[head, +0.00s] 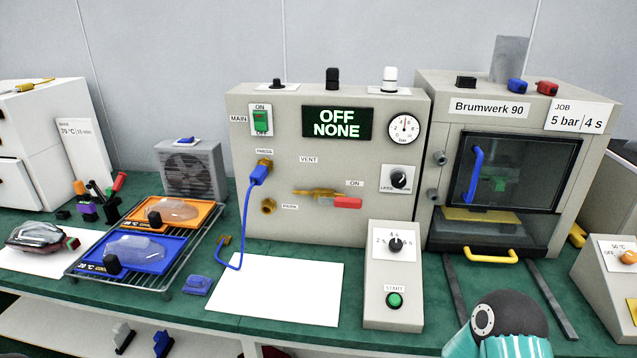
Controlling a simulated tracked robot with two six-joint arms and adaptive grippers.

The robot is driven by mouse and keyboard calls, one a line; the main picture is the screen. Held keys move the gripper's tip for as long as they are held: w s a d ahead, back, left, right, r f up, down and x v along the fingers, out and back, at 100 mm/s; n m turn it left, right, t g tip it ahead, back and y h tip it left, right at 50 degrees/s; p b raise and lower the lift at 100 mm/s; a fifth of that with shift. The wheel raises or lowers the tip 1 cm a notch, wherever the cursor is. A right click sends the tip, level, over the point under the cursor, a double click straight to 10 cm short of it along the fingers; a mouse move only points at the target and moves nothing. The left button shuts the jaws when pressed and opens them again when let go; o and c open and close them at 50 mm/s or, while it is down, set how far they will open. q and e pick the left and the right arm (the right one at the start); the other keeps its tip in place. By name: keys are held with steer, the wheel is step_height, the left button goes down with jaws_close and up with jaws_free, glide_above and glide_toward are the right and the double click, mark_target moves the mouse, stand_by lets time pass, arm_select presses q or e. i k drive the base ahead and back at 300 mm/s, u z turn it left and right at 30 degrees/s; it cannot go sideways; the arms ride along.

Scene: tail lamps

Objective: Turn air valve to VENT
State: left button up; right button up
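The air valve (315,194) is a brass fitting on the front of the beige control box. Its red handle (347,203) lies about level and points right, under the ON label (354,183). The VENT label (308,160) is above the brass body. Nothing touches the handle. Neither of my grippers is in view; only a dark and teal part of my own arm shows at the bottom right.
The control box (240,215) carries a display reading OFF NONE (337,123) and a gauge (403,128). A blue hose (246,215) hangs left of the valve. A timer box (394,270) stands in front, right of a white sheet (280,290). The tester cabinet (440,100) is at right.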

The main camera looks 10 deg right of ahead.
mark_target(340, 202)
steer(key=u, duration=1.7)
steer(key=i, duration=0.1)
steer(key=z, duration=3.1)
steer(key=k, duration=1.25)
steer(key=u, duration=1.05)
steer(key=i, duration=1)
steer(key=u, duration=0.05)
